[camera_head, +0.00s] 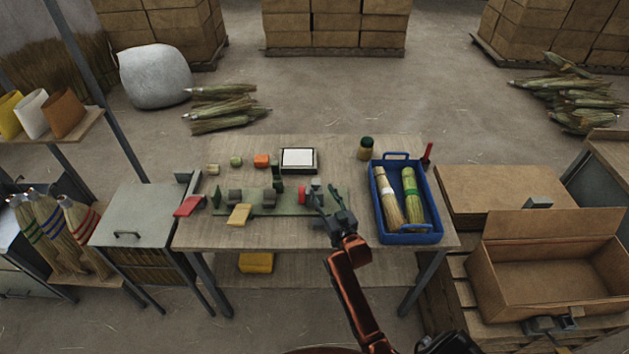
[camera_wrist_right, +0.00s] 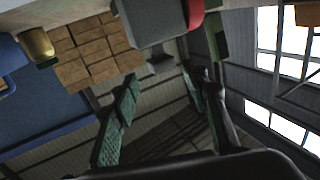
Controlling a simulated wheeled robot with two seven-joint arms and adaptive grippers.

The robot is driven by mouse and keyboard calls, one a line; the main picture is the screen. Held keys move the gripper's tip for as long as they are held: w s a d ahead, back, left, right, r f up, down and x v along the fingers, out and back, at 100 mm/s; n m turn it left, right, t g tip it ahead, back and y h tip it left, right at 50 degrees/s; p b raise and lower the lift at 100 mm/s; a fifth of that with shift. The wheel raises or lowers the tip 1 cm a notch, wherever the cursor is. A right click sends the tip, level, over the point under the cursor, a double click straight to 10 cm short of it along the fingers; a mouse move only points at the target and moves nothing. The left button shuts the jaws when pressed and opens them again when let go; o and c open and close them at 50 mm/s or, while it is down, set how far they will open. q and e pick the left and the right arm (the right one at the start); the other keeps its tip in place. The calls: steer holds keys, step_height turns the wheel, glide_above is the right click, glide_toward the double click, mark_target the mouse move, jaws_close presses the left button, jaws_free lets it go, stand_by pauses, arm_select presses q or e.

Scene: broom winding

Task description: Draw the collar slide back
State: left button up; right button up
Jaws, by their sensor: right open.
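A long green winding fixture (camera_head: 285,208) lies on the workbench with grey round parts along it. At its right end is a grey block, likely the collar slide (camera_head: 316,187), with a red part (camera_head: 303,194) on its left. My right gripper (camera_head: 325,204) is at this end, partly covering it. In the right wrist view the grey block (camera_wrist_right: 152,20) with the red part (camera_wrist_right: 195,13) sits just past the fingertips. The green-padded fingers (camera_wrist_right: 158,78) are apart with nothing between them. I cannot tell whether they touch the block. My left gripper is not in view.
A blue tray (camera_head: 433,203) with two broom heads stands right of the fixture. A jar (camera_head: 366,148), a red upright tool (camera_head: 428,154) and a white pad in a dark frame (camera_head: 298,159) are behind.

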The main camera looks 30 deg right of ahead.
mark_target(317, 186)
steer(key=w, duration=0.5)
steer(key=shift+w+d, duration=0.2)
steer(key=shift+d, duration=0.1)
steer(key=shift+w+d+b, duration=0.15)
steer(key=shift+w+b, duration=0.15)
steer(key=shift+w, duration=0.1)
steer(key=shift+c, duration=0.6)
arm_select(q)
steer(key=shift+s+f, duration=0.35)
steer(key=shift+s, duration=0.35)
arm_select(e)
jaws_close()
